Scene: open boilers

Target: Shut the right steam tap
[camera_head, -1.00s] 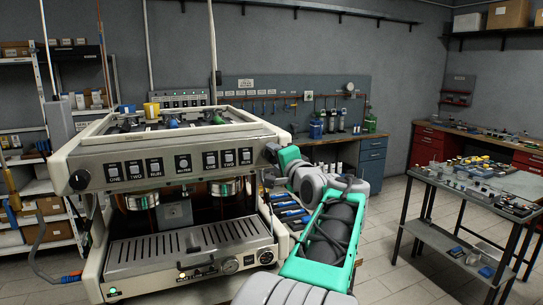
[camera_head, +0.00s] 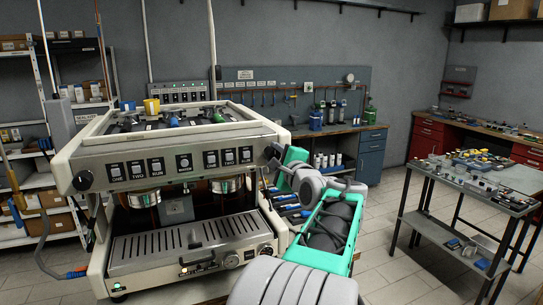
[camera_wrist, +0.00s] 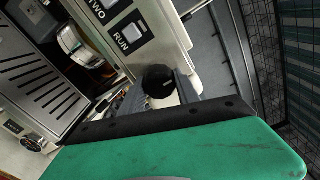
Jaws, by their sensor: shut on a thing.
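The espresso machine (camera_head: 185,165) stands at the left of the head view. Its right steam tap, a dark round knob (camera_head: 272,150), is at the right end of the front panel. It is partly covered by my gripper (camera_head: 273,161). In the wrist view the black knob (camera_wrist: 158,79) shows a pale mark on its face, with the grey fingers beside it. My gripper is shut on this knob. The matching left tap (camera_head: 82,181) is at the panel's left end, and nothing touches it.
Below the panel are portafilter groups and a slatted drip tray (camera_head: 175,242). A bench with bottles is behind. A metal table (camera_head: 470,185) with parts stands right, with open floor between.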

